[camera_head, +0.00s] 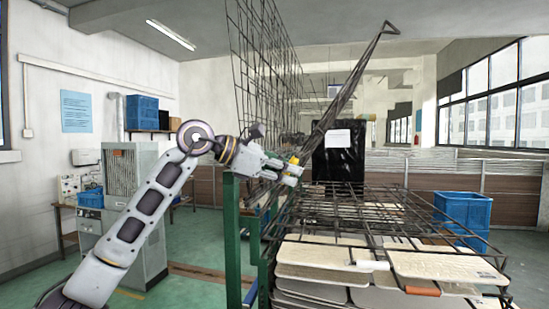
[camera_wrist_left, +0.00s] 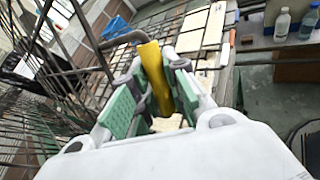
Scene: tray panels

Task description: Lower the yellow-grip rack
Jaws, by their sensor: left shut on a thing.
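The yellow grip (camera_head: 294,160) is at the fingertips of my left gripper (camera_head: 291,170), above the left side of the tray stack. In the left wrist view the yellow grip (camera_wrist_left: 154,76) sits between the green-padded fingers of my left gripper (camera_wrist_left: 152,100), which is shut on it. A grey bent bar (camera_wrist_left: 122,38) runs into the grip. A dark rack (camera_head: 350,82), seen nearly edge-on, stands steeply tilted behind the gripper. I cannot tell surely whether the yellow grip belongs to it. My right gripper is not in view.
Wire racks (camera_head: 345,207) lie flat over pale panels (camera_head: 320,255), with a white grip (camera_head: 370,265) and an orange grip (camera_head: 422,291) at the front. Upright wire mesh (camera_head: 262,60) rises behind. A green post (camera_head: 231,240) stands close below my left arm. Blue crates (camera_head: 463,212) stand at right.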

